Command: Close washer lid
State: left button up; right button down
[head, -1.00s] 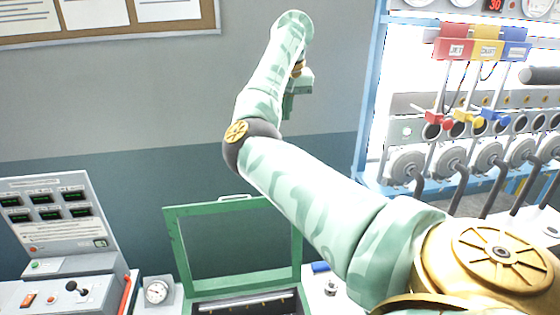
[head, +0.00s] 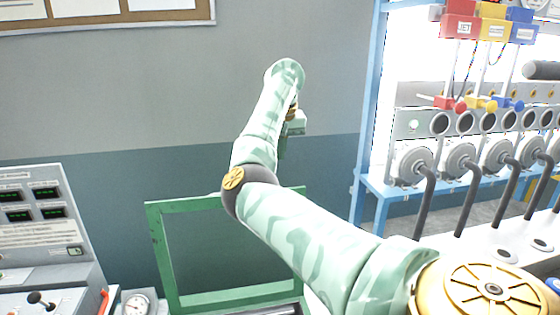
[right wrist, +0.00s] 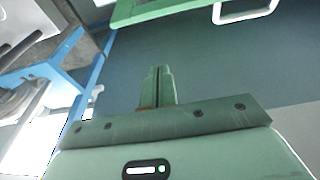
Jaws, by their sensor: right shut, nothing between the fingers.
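The washer lid (head: 161,255) is a green frame around a dark see-through pane. It stands raised, upright or nearly so, at the bottom middle of the head view, partly behind my right arm. Its green edge (right wrist: 180,8) and a pale handle (right wrist: 247,12) show at the top of the right wrist view. My right gripper (head: 284,148) is up above the lid in the head view. Its fingers (right wrist: 159,72) are together and empty, apart from the lid edge in the wrist view. My left gripper is out of view. The washer body is mostly cut off below.
At right is a blue-framed rack (head: 364,130) with levers and coloured tags (head: 460,27). The wall behind the lid is bare, below a notice board (head: 110,18).

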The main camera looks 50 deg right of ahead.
notch_tip(320, 180, down, 8)
jog(key=s+a+p, duration=0.1)
jog(key=p, duration=0.1)
jog(key=shift+s+a+r, duration=0.2)
jog(key=shift+s+r, duration=0.05)
jog(key=shift+s, duration=0.05)
